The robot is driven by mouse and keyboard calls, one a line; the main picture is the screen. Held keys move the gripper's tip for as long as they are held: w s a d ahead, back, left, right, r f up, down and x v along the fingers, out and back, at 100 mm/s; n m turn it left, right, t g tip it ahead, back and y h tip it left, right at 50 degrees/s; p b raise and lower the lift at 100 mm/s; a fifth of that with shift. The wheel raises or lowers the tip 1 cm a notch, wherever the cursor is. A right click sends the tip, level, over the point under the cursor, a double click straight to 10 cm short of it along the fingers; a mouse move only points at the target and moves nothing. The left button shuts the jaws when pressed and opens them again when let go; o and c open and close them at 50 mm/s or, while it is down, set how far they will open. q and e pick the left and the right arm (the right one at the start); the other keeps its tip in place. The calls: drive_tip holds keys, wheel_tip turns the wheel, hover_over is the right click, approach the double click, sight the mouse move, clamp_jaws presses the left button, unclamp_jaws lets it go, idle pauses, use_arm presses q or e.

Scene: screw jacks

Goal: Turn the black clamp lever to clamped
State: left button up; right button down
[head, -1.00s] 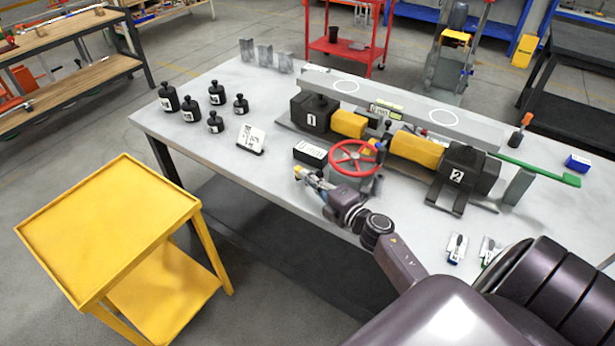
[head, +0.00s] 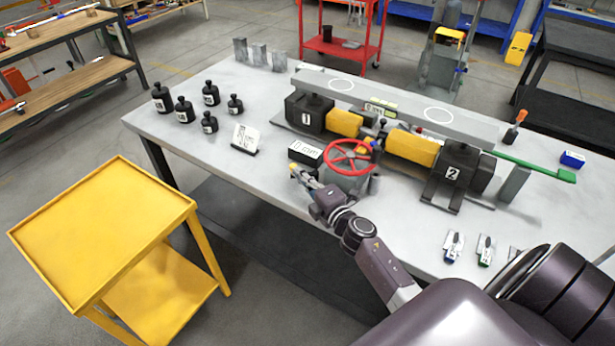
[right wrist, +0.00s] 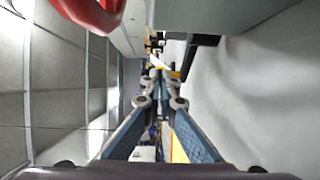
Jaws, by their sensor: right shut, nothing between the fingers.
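A small dark upright lever with a round knob (head: 382,124) stands behind the red handwheel (head: 349,156), between the two yellow blocks; I cannot tell for sure that it is the black clamp lever. My right gripper (head: 294,171) is shut and empty, left of the handwheel and near the table's front edge. In the right wrist view its fingertips (right wrist: 158,72) come together with nothing held. That view also shows part of the red handwheel (right wrist: 92,12) and a dark bracket-like part (right wrist: 196,50) below a grey body. My left gripper is not in view.
The jack unit has black blocks marked 1 (head: 308,115) and 2 (head: 456,172) and a long grey bar (head: 390,98). A black label box (head: 306,153) stands close behind my gripper. Several black weights (head: 184,110) stand left. A yellow cart (head: 105,225) stands in front.

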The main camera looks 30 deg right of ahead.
sight(295, 165)
drive_tip(key=shift+w+b, duration=0.3)
drive_tip(key=shift+b, duration=0.05)
drive_tip(key=shift+w+a+f+m+h, duration=0.1)
drive_tip(key=shift+a+m+h, duration=0.15)
drive_tip(key=shift+h, duration=0.25)
drive_tip(key=m+h+b, duration=0.2)
drive_tip(key=h, duration=0.1)
drive_tip(key=shift+w+m+g, duration=0.3)
drive_tip(key=shift+m, duration=0.05)
drive_tip(key=h+b, duration=0.1)
drive_tip(key=w+m+h+b, duration=0.1)
drive_tip(key=h, duration=0.1)
drive_tip(key=shift+d+m+g+b, duration=0.15)
drive_tip(key=shift+m+g+b, duration=0.15)
drive_tip(key=shift+g, duration=0.1)
drive_tip(key=shift+w+d+b, duration=0.2)
drive_tip(key=shift+w+b, duration=0.1)
drive_tip(key=shift+b, duration=0.15)
drive_tip(key=shift+w+d, duration=0.1)
drive_tip(key=shift+w, duration=0.1)
drive_tip(key=shift+w+r, duration=0.15)
drive_tip(key=shift+r, duration=0.05)
